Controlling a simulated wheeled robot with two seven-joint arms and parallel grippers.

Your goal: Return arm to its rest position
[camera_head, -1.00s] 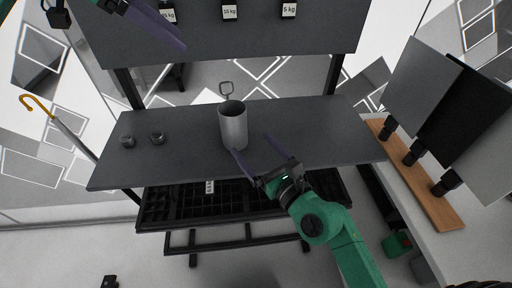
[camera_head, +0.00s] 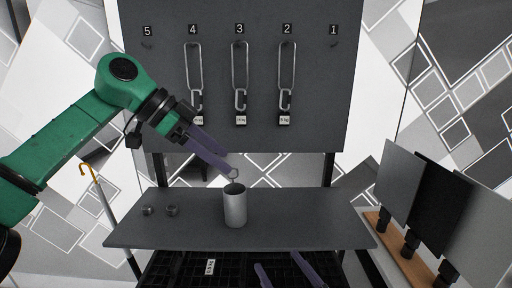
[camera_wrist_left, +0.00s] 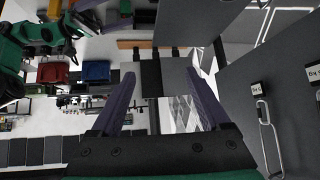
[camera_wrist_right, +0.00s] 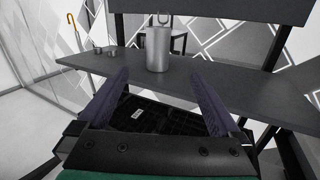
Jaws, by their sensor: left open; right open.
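My left arm comes in from the left in the head view. Its gripper (camera_head: 230,162), with purple fingers, is open and empty in front of the grey panel's lower edge. In the left wrist view its fingers (camera_wrist_left: 163,78) are spread with nothing between them. My right gripper (camera_head: 278,260) is low in the head view, at the table's front edge, mostly cut off by the frame. In the right wrist view its fingers (camera_wrist_right: 160,80) are wide apart and empty, with a metal cylinder (camera_wrist_right: 158,50) standing beyond them. A wire loop rises from the cylinder.
The grey table (camera_head: 310,215) also bears two small dark knobs (camera_head: 160,211) at left. The upright panel (camera_head: 330,100) has numbered hooks, three with hanging weights (camera_head: 241,120). A cane (camera_head: 92,180) stands left; dark boards (camera_head: 435,190) stand right. The table's right part is clear.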

